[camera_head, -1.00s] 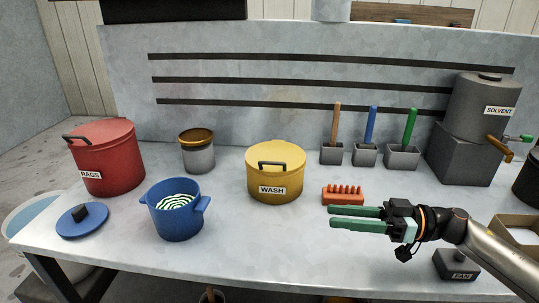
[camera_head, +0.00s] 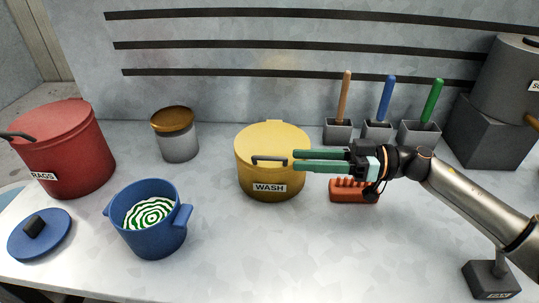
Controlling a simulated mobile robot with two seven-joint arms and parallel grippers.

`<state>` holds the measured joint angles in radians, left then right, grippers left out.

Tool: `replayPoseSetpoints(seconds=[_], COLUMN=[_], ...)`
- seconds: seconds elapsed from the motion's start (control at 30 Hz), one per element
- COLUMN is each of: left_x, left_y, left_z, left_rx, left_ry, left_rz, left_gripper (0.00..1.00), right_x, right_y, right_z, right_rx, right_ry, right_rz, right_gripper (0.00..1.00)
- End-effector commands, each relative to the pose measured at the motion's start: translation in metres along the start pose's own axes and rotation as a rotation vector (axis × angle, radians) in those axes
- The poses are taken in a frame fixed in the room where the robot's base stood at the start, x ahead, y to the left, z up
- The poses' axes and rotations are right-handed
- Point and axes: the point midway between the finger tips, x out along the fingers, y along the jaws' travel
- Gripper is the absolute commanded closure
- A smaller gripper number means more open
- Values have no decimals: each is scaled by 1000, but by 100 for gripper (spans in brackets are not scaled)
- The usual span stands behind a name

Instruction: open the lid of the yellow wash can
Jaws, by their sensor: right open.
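The yellow wash can (camera_head: 262,179) stands mid-table, with a "WASH" label on its front. Its lid (camera_head: 273,137) is down, and a dark bar handle (camera_head: 268,160) sits at the lid's front edge. My right gripper (camera_head: 296,160) reaches in from the right with green fingers. It is open, and its fingertips are in front of the can's right side, just right of the handle. I cannot tell whether they touch the can. The handle's right end is close to the fingertips. My left gripper is not in view.
An orange brush (camera_head: 352,190) lies under my right gripper. Holders with brown, blue and green handles (camera_head: 386,98) stand behind it. A blue pot (camera_head: 150,240), blue lid (camera_head: 40,236), red rags can (camera_head: 64,150) and brown-lidded jar (camera_head: 178,145) stand left. The front middle of the table is clear.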

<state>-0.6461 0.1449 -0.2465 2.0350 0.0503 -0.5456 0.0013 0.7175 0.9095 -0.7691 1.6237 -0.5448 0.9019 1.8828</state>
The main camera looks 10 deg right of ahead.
Motion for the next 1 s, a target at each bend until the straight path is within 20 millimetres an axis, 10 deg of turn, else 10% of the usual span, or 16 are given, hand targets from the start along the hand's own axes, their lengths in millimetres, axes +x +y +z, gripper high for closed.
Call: replayPoseSetpoints(seconds=[0.4, 0.77, 1.0], left_x=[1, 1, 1], left_y=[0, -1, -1], left_z=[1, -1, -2], left_rx=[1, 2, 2], left_ry=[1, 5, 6], left_rz=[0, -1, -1], left_gripper=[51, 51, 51], right_x=[67, 73, 72], right_y=[0, 0, 0], right_z=[0, 0, 0], right_rx=[0, 1, 1], right_ry=[1, 0, 0], right_rz=[-1, 1, 0], right_gripper=[58, 58, 82])
